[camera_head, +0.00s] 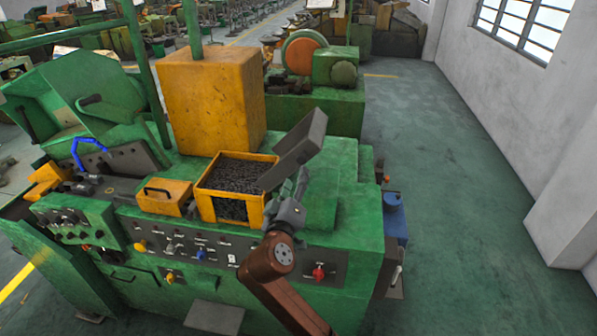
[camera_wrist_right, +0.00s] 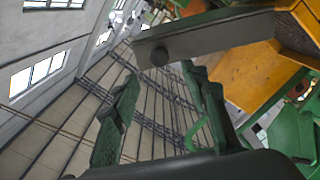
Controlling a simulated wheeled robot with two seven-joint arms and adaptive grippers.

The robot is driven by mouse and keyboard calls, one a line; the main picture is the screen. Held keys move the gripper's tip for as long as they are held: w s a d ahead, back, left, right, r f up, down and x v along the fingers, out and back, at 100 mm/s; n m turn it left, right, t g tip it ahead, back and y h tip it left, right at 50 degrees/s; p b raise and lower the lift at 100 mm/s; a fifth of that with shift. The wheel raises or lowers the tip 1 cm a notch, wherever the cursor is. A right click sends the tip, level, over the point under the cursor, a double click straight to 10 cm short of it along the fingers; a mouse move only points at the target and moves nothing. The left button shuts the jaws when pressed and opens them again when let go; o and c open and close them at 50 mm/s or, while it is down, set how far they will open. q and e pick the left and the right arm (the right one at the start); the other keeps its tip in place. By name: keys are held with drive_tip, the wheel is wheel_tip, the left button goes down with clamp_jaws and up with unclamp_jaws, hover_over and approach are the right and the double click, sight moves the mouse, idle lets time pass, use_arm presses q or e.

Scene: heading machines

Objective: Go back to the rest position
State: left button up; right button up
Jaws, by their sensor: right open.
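My right gripper (camera_head: 299,182) is above the right part of the green machine's (camera_head: 345,220) top, on my brown arm that comes up from the bottom of the head view. In the right wrist view, the two green fingers of the gripper (camera_wrist_right: 160,76) stand apart with nothing between them. A grey box-shaped bar (camera_head: 297,148) is just beyond the fingertips in the head view. It crosses the top of the wrist view (camera_wrist_right: 215,38); I cannot tell whether it touches the fingers. My left gripper is not in view.
A yellow bin (camera_head: 205,205) full of small dark metal parts stands left of the gripper. A yellow box with a handle (camera_head: 165,197) is beside it. A tall yellow housing (camera_head: 208,100) rises behind. Green floor (camera_head: 480,240) is clear on the right, up to the wall (camera_head: 520,110).

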drive_tip(key=shift+s, duration=0.6)
